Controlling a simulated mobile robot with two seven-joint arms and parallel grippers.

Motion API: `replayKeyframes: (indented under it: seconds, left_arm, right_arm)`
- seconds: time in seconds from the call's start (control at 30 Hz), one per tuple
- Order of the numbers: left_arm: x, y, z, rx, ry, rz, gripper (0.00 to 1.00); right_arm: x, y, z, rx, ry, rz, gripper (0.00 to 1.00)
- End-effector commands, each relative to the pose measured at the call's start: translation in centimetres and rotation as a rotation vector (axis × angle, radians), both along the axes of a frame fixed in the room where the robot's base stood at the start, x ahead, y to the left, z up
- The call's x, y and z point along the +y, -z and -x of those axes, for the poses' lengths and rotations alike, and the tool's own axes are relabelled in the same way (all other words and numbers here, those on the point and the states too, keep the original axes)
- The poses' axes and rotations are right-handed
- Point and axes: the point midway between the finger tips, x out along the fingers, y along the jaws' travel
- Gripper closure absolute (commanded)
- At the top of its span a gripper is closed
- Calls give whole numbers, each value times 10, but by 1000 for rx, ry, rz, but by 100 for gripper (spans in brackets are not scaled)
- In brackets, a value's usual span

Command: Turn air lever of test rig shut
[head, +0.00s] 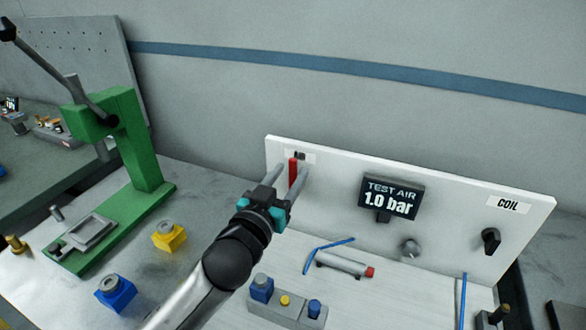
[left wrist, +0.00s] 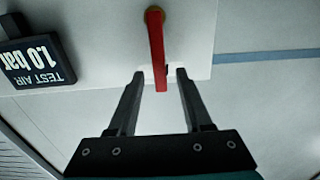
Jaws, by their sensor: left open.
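The red air lever (head: 293,170) is on the upper left of the white test rig panel (head: 340,180). In the head view it stands upright. In the left wrist view the red lever (left wrist: 157,50) hangs from a brass-coloured pivot, its free end between the fingertips. My left gripper (head: 287,178) is open, one finger on each side of the lever. The left wrist view shows gaps between the fingers (left wrist: 160,76) and the lever. A display (head: 391,196) on the panel reads TEST AIR 1.0 bar. My right gripper is not in view.
A green lever press (head: 145,140) stands at the left. A yellow block (head: 169,238) and a blue block (head: 116,293) stand near it. A grey cylinder with a red end (head: 345,264) lies before the panel, by a blue tube (head: 318,251). A black knob (head: 490,241) is under the COIL label.

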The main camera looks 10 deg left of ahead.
Motion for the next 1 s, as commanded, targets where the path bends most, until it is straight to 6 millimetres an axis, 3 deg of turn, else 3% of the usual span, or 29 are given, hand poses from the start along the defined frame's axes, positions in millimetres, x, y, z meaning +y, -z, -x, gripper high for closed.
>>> replayKeyframes:
  seconds: [0.23,0.63,1.0]
  left_arm:
    - [-4,0,-21,0,0,1,50]
    - [-5,0,-25,0,0,1,51]
    - [-5,0,-25,0,0,1,93]
  right_arm:
    - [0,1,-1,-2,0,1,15]
    - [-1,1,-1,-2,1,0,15]
    - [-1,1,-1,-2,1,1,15]
